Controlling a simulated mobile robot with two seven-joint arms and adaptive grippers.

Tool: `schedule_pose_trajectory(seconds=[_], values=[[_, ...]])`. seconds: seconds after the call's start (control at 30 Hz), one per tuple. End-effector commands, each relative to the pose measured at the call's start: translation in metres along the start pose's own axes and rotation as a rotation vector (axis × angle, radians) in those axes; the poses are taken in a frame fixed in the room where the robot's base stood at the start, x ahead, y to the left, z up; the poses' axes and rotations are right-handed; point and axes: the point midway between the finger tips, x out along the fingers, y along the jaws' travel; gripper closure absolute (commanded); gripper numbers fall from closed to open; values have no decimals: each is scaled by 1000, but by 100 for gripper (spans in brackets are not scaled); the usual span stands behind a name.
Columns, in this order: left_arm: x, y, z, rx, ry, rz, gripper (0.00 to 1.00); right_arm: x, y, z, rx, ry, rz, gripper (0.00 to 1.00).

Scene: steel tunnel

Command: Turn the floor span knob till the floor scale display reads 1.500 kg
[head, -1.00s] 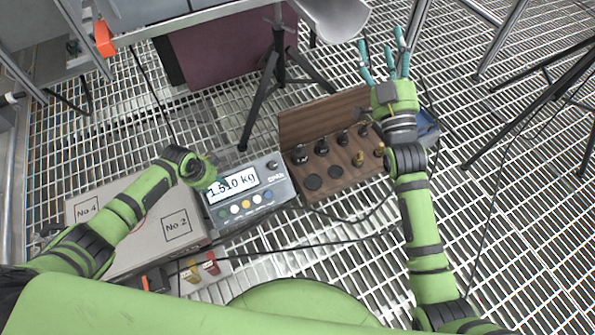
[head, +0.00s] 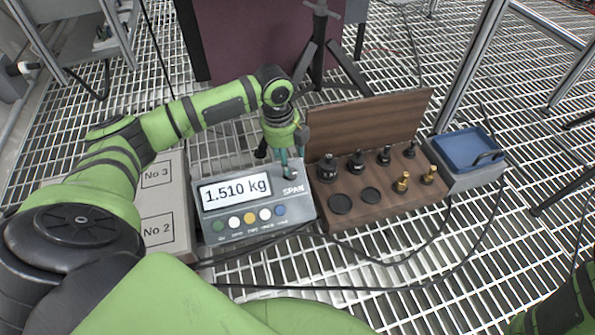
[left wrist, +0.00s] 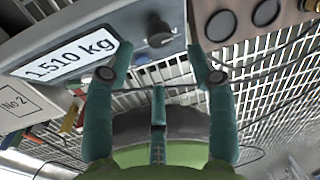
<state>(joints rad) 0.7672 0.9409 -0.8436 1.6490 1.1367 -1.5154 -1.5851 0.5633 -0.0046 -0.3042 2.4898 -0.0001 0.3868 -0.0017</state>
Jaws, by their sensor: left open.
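The grey floor scale display (head: 212,232) reads 1.510 kg and has a row of coloured buttons. In the left wrist view, its screen (left wrist: 68,62) shows the same reading. The dark round span knob (left wrist: 159,29) is on the panel right of the screen. My left gripper (head: 291,166) is over the knob corner, by the SPAN label, pointing down. In the left wrist view, the fingers of my left gripper (left wrist: 160,72) are spread and empty, with the knob ahead between their tips; no contact shows. My right gripper is out of the head view.
A wooden weight case (head: 345,215) with black and brass weights and a raised lid stands right of the display. Further right is a scale with a blue tray (head: 466,148). A numbered box (head: 178,200) is left. Black cables (head: 345,288) cross the grating in front.

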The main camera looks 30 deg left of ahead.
Motion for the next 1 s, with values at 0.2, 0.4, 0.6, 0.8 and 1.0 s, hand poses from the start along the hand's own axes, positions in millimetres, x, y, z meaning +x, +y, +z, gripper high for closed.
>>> schedule_pose_trajectory(seconds=[0.2,0.4,0.6,0.8,1.0], values=[[36,0,-1,-1,1,-1,44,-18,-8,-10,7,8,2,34],[61,0,0,-3,0,-1,44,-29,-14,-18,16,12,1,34],[64,0,0,-3,-1,-2,44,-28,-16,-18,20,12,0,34],[63,0,0,-3,-1,-2,68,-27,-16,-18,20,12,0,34],[63,-1,-1,-1,2,-3,97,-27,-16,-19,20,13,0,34]])
